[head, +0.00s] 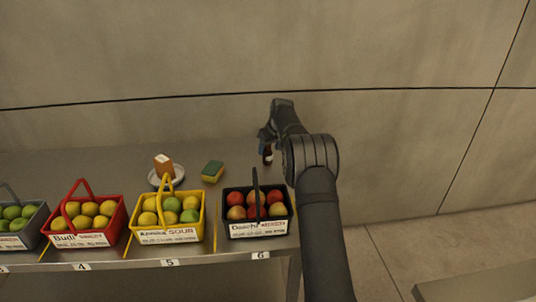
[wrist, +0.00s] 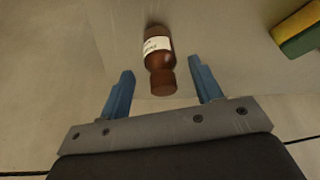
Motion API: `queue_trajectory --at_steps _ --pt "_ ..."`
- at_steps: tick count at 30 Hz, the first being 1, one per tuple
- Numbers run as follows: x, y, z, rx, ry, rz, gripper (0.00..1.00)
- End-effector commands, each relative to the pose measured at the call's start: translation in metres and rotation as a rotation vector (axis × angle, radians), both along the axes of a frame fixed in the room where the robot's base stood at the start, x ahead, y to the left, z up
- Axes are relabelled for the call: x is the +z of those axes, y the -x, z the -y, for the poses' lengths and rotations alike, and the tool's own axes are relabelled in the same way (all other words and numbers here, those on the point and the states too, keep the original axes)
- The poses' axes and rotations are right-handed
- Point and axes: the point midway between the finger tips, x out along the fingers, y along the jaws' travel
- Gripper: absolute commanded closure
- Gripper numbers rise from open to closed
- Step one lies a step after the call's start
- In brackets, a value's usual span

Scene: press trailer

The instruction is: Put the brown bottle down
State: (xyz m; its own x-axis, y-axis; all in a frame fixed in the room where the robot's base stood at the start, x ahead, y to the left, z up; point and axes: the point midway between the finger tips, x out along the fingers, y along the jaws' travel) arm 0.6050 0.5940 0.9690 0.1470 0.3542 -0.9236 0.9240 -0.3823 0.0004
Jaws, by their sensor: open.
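In the head view, the bottle (head: 268,155) is behind the black basket, partly hidden by my arm. My gripper (wrist: 161,78) is open, with its two blue fingers apart on either side of the bottle's cap end. I see gaps between the fingers and the bottle. In the head view my gripper (head: 264,141) is at the bottle, mostly hidden by my wrist.
A green and yellow sponge (head: 212,171) lies left of the bottle. A white plate (head: 152,178) with an orange-brown item (head: 164,166) is further left. A black basket (head: 230,219), a yellow basket (head: 190,232) and a red basket (head: 118,226) hold fruit along the front. A wall rises behind.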

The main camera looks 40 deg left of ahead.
Motion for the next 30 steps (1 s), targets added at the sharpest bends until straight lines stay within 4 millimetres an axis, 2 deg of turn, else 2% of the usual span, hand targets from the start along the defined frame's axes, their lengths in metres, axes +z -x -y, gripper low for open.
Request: queue_trajectory --at_steps 1,6,12,25,30 --pt "0.012 0.002 0.004 0.000 -0.002 0.002 0.41" --pt "0.042 0.007 0.016 0.000 -0.001 0.001 0.41" --pt "0.062 0.010 0.024 0.000 0.000 0.000 0.41" --pt "0.064 0.011 0.025 0.000 0.001 -0.001 0.41" --pt "0.052 0.009 0.020 0.000 0.001 -0.001 0.41"
